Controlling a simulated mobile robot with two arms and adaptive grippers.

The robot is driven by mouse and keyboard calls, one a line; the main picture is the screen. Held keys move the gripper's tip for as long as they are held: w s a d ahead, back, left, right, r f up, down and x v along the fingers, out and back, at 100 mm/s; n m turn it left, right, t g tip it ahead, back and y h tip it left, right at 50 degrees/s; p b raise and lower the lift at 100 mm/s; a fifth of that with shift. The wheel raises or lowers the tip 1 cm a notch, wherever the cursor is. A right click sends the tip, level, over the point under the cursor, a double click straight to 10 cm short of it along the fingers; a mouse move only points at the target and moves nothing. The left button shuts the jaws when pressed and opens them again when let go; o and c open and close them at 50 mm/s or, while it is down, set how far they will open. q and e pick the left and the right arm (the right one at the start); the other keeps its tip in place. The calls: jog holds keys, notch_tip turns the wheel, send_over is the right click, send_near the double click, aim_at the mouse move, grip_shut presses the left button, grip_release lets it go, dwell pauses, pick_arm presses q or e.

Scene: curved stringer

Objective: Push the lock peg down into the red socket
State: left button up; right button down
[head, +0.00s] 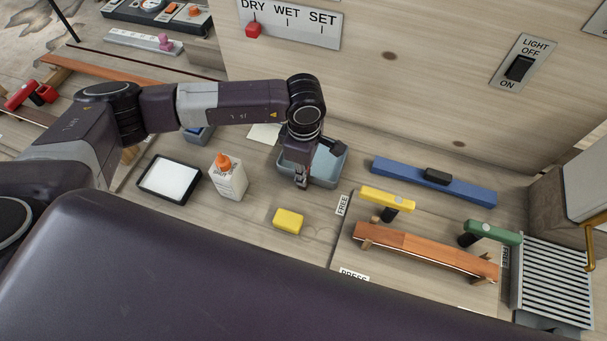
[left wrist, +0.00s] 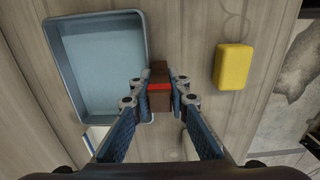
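My left gripper (head: 302,182) points down beside the front edge of the blue-grey tray (head: 325,180). In the left wrist view its fingers (left wrist: 159,88) are closed on a brown block with a red band (left wrist: 159,75), between the tray (left wrist: 75,98) and a yellow sponge (left wrist: 233,67). I cannot tell whether this block is the lock peg. The block is not clear in the head view. No red socket can be made out for sure; a red clamp-like piece (head: 20,96) and a red block (head: 46,93) lie at the far left. My right gripper is not in view.
The yellow sponge (head: 289,221) lies in front of the tray. At right are a curved wooden stringer (head: 420,250), yellow clamp (head: 388,198), green clamp (head: 492,232), blue bar (head: 455,187) and slatted rack (head: 552,290).

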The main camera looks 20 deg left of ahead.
pick_arm(q)
grip_shut()
jog(key=shift+r, duration=0.1)
jog(key=shift+w+r+b, duration=0.1)
jog(key=shift+r+b, duration=0.2)
jog(key=shift+r, duration=0.3)
notch_tip(320, 180, up, 19)
jog(key=b, duration=0.5)
jog(key=s+a+f+m+b, duration=0.1)
jog(key=s+a+f+m, duration=0.4)
jog(key=m, duration=1.2)
jog(key=shift+s+a+f+m, duration=0.35)
jog(key=shift+s+f, duration=0.55)
jog(key=shift+s, duration=0.7)
jog(key=shift+s+f, duration=0.1)
